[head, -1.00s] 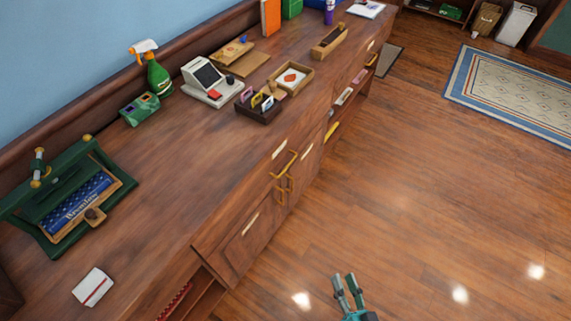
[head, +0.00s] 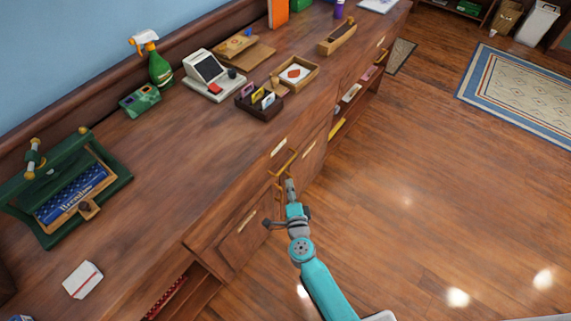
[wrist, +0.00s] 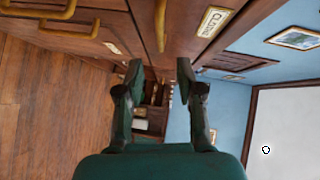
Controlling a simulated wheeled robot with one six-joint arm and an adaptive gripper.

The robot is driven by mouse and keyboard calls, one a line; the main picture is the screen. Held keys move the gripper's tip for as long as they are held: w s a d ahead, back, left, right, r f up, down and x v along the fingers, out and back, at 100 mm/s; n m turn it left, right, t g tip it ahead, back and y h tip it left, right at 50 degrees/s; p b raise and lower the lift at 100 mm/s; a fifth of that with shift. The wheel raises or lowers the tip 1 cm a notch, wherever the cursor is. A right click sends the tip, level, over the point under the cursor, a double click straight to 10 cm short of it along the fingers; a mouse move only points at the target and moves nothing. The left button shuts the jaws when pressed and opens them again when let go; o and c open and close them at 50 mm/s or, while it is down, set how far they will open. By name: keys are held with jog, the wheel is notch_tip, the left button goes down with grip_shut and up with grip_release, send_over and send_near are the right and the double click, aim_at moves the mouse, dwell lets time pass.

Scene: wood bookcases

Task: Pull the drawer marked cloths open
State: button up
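The drawer marked cloths (wrist: 185,32) is a brown wooden drawer in the long counter's front. Its CLOTHS label (wrist: 213,20) is readable in the wrist view, and its yellow bar handle (wrist: 160,25) is beside it. In the head view the handle (head: 286,162) is below a pale label (head: 279,147) too small to read. The drawer looks shut. My gripper (wrist: 160,68) is open and empty, its fingers spread on either side of the handle's line in the wrist view. In the head view my gripper (head: 290,184) is close to the handle; contact cannot be told.
Other yellow handles (wrist: 77,32) are close by on the cabinet front. The counter top (head: 190,150) carries a spray bottle (head: 158,70), a card terminal (head: 210,75), a dark card box (head: 258,103) and a green stand (head: 110,165). The wooden floor (head: 420,190) to the right is clear.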

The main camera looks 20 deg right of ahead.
aim_at(286, 165)
jog(key=x, duration=1.1)
grip_shut()
